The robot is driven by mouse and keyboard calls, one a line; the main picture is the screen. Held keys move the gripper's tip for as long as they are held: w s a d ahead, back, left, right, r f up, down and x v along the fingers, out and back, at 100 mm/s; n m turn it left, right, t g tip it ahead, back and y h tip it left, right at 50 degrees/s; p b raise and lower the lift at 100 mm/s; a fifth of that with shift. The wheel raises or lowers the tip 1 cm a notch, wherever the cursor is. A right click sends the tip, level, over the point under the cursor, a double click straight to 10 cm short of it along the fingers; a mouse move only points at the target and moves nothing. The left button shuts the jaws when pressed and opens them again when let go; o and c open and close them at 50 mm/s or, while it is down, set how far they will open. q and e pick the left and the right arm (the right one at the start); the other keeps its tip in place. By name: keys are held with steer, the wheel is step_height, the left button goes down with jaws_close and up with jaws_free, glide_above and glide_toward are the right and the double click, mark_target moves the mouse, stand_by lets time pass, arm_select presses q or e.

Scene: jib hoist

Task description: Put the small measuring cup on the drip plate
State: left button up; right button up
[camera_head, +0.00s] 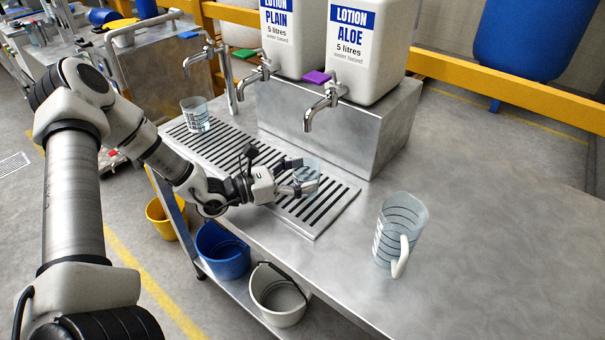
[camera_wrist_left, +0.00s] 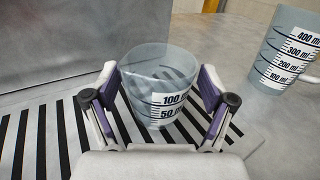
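The small measuring cup (camera_wrist_left: 160,88) is clear, with black marks at 50 and 100 ml. In the left wrist view it is between the two fingers of my left gripper (camera_wrist_left: 160,90), close to both pads; I cannot tell whether they press on it. In the head view the cup (camera_head: 309,170) is faint at the fingertips of my left gripper (camera_head: 298,176), above the right part of the slotted drip plate (camera_head: 325,217). Whether its base touches the plate is hidden. My right gripper is not in view.
Another clear marked cup (camera_head: 195,114) stands at the plate's left end. A larger jug (camera_head: 400,230) stands on the bare bench to the right. Taps (camera_head: 322,106) with lotion containers (camera_head: 368,50) stand behind the plate. Buckets (camera_head: 222,250) are below the bench.

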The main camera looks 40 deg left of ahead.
arm_select(q)
steer(key=shift+r, duration=0.25)
steer(key=shift+s+a+p, duration=0.1)
steer(key=shift+s+p, duration=0.05)
steer(key=shift+p, duration=0.2)
steer(key=p+v, duration=0.4)
steer(key=v, duration=0.1)
steer(key=p+v, duration=0.5)
steer(key=v, duration=0.1)
steer(key=shift+s+a+r, duration=0.1)
steer(key=shift+s+r, duration=0.1)
steer(key=shift+r, duration=0.05)
steer(key=shift+s+f, duration=0.15)
steer(key=shift+f, duration=0.15)
stand_by(1.2)
